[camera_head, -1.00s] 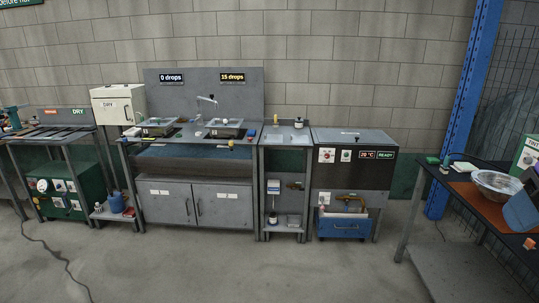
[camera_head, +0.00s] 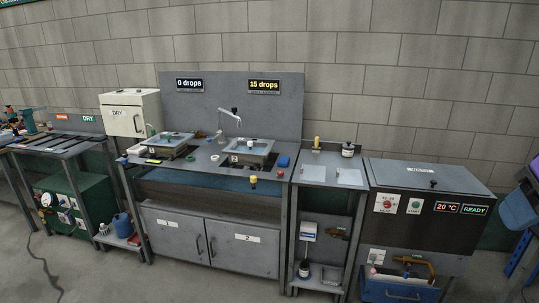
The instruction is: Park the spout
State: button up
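The spout (camera_head: 229,114) is a thin pale swivel pipe at the back of the sink bench, in front of the grey back panel (camera_head: 240,105). Its free end reaches to the right, near the right-hand basin marked 2 (camera_head: 252,150). The left-hand basin marked 1 (camera_head: 167,145) sits beside it. A sign above the left basin reads 0 drops (camera_head: 189,84) and one above the right reads 15 drops (camera_head: 264,85). My gripper is not in view.
The floor (camera_head: 190,282) before the bench is clear. A side table (camera_head: 330,172) with bottles and a grey READY machine (camera_head: 425,205) stand to the right. A white DRY box (camera_head: 131,114) and a drying bench (camera_head: 50,146) stand left.

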aim_at(234, 109)
jog(key=i+j+u, duration=0.15)
jog(key=i+u, duration=1.05)
jog(key=i+l+u, duration=0.25)
jog(key=i+u, duration=0.6)
jog(key=i, duration=0.35)
jog(key=i+z, duration=0.35)
jog(key=i+j+z, duration=0.1)
jog(key=z, duration=0.3)
jog(key=i+z, duration=0.25)
jog(key=z, duration=0.25)
jog(key=i+z, duration=0.2)
jog(key=z, duration=0.3)
jog(key=i+j+z, duration=0.2)
jog(key=z, duration=0.3)
jog(key=i+j+z, duration=0.2)
jog(key=z, duration=0.3)
